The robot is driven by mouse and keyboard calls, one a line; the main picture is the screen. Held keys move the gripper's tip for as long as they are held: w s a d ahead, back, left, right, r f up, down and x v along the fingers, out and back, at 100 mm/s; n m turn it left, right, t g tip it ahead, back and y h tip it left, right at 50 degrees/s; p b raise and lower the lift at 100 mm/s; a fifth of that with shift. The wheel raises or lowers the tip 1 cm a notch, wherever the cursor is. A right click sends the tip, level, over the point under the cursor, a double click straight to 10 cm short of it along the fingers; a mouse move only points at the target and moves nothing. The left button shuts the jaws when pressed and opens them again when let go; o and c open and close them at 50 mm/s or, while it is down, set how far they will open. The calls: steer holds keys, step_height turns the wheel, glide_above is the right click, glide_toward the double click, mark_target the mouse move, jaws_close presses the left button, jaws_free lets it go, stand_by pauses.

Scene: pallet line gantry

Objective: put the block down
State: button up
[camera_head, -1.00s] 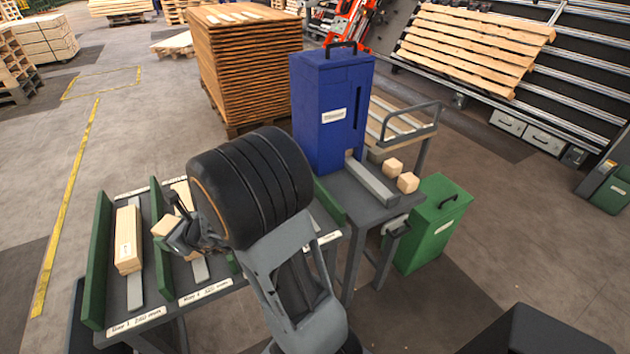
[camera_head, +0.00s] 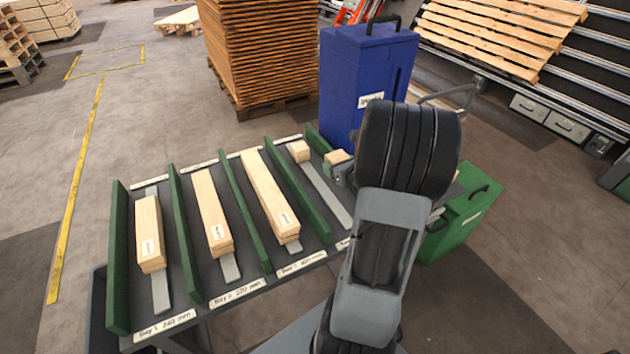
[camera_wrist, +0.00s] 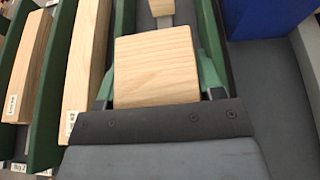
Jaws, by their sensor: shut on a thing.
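My gripper (camera_wrist: 157,78) is shut on a pale wooden block (camera_wrist: 157,52), with green fingers on both sides of it. The held block also shows in the head view (camera_head: 338,157), left of my wrist. It appears raised above the rack, and its underside is hidden. In the wrist view it is in line with the grey strip of the right-hand bay. A small wooden block (camera_head: 298,150) lies at the far end of that strip (camera_head: 328,196); it also shows in the wrist view (camera_wrist: 162,7), ahead of the held block and apart from it.
Green dividers (camera_head: 298,200) separate the bays. The three left bays hold wooden pieces (camera_head: 150,232), (camera_head: 212,212), (camera_head: 270,198). A blue box (camera_head: 350,85) stands close behind and right of the rack. A green box (camera_head: 465,215) is at the right.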

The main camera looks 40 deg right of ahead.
steer(key=shift+d+f, duration=0.35)
steer(key=shift+d, duration=0.4)
steer(key=a+x, duration=0.1)
steer(key=x, duration=0.8)
steer(key=p, duration=0.1)
glide_above(315, 179)
step_height(315, 179, down, 5)
steer(key=shift+s+d+f, duration=0.15)
steer(key=shift+f, duration=0.1)
steer(key=shift+w+f, duration=0.2)
steer(key=shift+f, duration=0.15)
step_height(315, 179, down, 3)
steer(key=shift+r+p, duration=0.15)
steer(key=shift+p, duration=0.35)
steer(key=shift+f+b, duration=0.35)
steer(key=o, duration=0.9)
steer(key=shift+o, duration=0.2)
steer(key=shift+r, duration=0.1)
